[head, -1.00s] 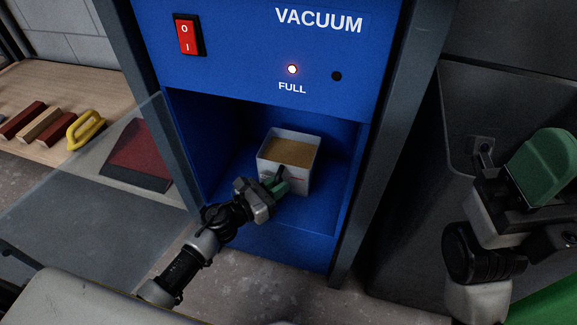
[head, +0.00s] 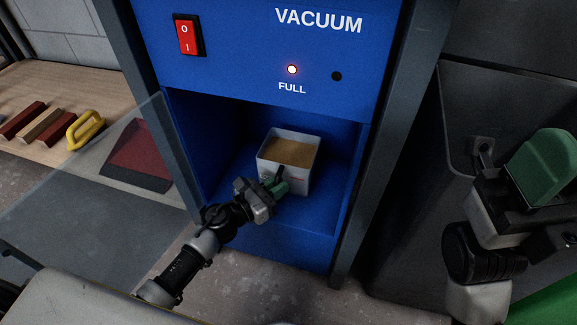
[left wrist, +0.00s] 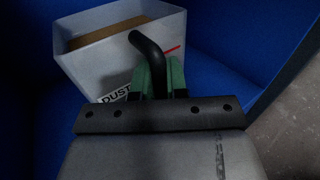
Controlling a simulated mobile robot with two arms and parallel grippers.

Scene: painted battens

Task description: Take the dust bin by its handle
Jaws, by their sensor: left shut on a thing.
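The dust bin (head: 299,175) is a pale grey open box filled with brown dust, standing upright in the blue vacuum recess. In the left wrist view the bin (left wrist: 100,70) shows part of a "DUST" label and a black bent handle (left wrist: 147,50) at its front. My left gripper (head: 276,184) has green fingers and is at the bin's front. In the left wrist view its fingers (left wrist: 157,78) are shut on the handle, one on each side. My right gripper (head: 540,165) shows a green part at the right edge, far from the bin; its fingertips are not clear.
The blue vacuum cabinet (head: 235,70) has a red switch (head: 187,35) and a lit lamp (head: 292,69) above "FULL". Recess walls stand close around the bin. At left, a bench holds painted battens (head: 40,124) and a yellow handle-shaped thing (head: 85,130). A dark grey container (head: 425,200) stands right.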

